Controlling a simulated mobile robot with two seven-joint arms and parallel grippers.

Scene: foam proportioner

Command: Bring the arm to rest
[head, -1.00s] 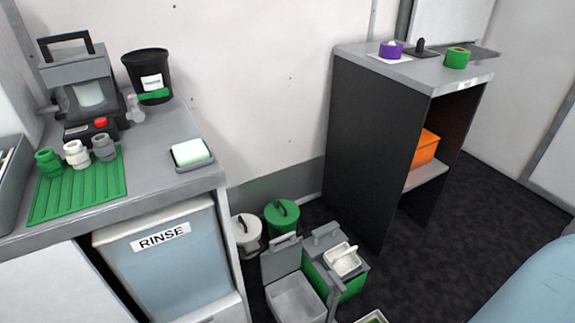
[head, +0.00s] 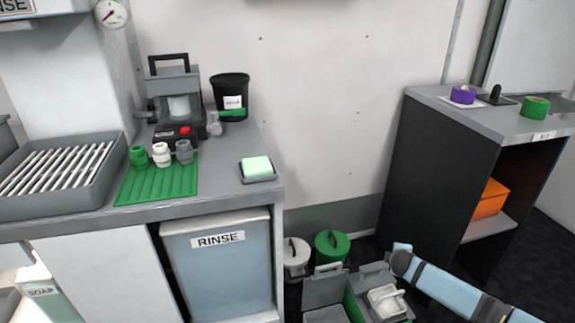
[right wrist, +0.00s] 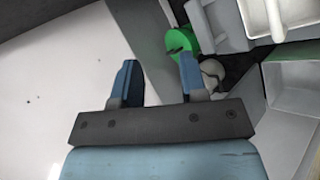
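My right arm comes in from the lower right of the head view, in front of the dark shelf unit (head: 425,175). In the right wrist view my right gripper (right wrist: 158,80) has its two blue fingers apart with nothing between them. A green lidded bucket (right wrist: 182,40) and a white lidded bucket (right wrist: 212,75) lie beyond the right finger; they also stand on the floor in the head view. My left gripper is not in view.
A grey counter (head: 240,200) at left carries a green ribbed mat (head: 158,186), a machine, a black tub (head: 231,92) and a sponge (head: 257,167). Below is a RINSE bin (head: 218,265). Open bins (head: 325,290) crowd the floor between counter and shelf.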

